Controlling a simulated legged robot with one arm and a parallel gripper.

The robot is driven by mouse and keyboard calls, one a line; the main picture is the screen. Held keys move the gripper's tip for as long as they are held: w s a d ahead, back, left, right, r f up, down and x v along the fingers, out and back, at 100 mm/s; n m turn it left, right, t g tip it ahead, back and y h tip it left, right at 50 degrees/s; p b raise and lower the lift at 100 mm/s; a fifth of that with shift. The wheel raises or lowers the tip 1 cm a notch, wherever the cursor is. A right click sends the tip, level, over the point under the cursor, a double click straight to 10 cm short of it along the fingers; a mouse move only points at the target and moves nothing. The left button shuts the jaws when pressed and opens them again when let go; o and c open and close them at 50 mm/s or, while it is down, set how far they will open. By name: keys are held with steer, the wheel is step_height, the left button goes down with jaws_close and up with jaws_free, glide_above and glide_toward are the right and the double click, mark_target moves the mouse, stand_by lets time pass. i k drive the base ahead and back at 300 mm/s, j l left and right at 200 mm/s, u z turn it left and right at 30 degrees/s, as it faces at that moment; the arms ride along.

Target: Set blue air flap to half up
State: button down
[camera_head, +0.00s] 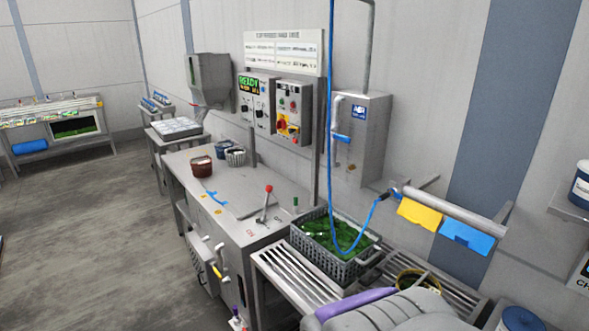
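A short blue handle (342,138) sticks out at the box's left side, beside a pale vertical bar. It looks close to level. I take it for the blue air flap, but the flap's exact setting cannot be told at this size. My gripper is not in view, and nothing is seen touching the handle.
Below the box, a grey crate (297,236) of greens stands on a slatted rack. A blue hose (331,60) hangs in front of the box's left side. Yellow (420,214) and blue (467,236) cloths hang on a rail. Open floor (90,220) lies left.

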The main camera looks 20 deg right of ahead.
mark_target(475, 241)
steer(key=z, duration=1.4)
